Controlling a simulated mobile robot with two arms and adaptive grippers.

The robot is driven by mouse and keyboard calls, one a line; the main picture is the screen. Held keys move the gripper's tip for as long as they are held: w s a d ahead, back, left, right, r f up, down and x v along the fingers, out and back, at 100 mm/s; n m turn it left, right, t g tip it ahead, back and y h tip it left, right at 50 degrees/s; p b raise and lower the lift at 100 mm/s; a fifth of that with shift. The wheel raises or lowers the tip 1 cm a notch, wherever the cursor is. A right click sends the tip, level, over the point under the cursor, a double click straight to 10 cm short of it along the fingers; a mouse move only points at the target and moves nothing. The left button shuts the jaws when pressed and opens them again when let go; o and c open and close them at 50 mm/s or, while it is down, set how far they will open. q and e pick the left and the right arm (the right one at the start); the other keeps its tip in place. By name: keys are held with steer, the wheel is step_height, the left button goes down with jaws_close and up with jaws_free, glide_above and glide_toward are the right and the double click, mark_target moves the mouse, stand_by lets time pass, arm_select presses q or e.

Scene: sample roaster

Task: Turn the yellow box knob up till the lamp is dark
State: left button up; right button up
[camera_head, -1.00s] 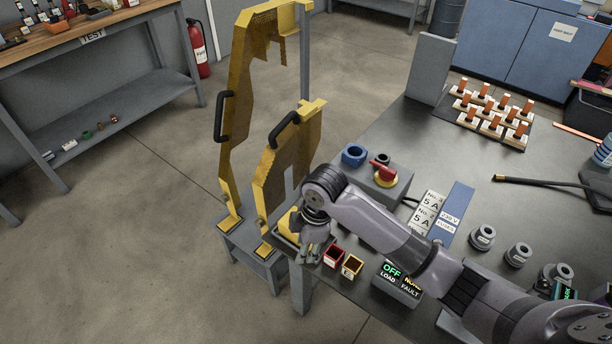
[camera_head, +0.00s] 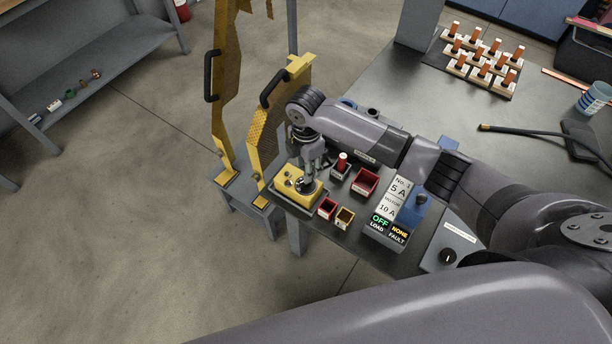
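The yellow box (camera_head: 289,190) sits at the near left corner of the grey bench, with small round parts on its top. My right gripper (camera_head: 307,184) points down over the right part of this box, its fingertips at or just above the top. The fingers hide the spot under them, so the knob is not clear, nor whether they touch it. The fingers are too small to tell if they are open or shut. I cannot pick out a lit lamp on the box. My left gripper is out of view.
A display (camera_head: 388,229) reads OFF for LOAD and NONE for FAULT. A red bin (camera_head: 365,181), a smaller red bin (camera_head: 327,208) and a yellow bin (camera_head: 345,217) stand close by. Yellow guard panels (camera_head: 283,125) rise behind the box. A grey box with a black knob (camera_head: 447,256) is at right.

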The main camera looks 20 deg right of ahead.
step_height(320, 180, down, 6)
steer(key=shift+f, duration=0.1)
stand_by(0.4)
jaws_close()
stand_by(0.3)
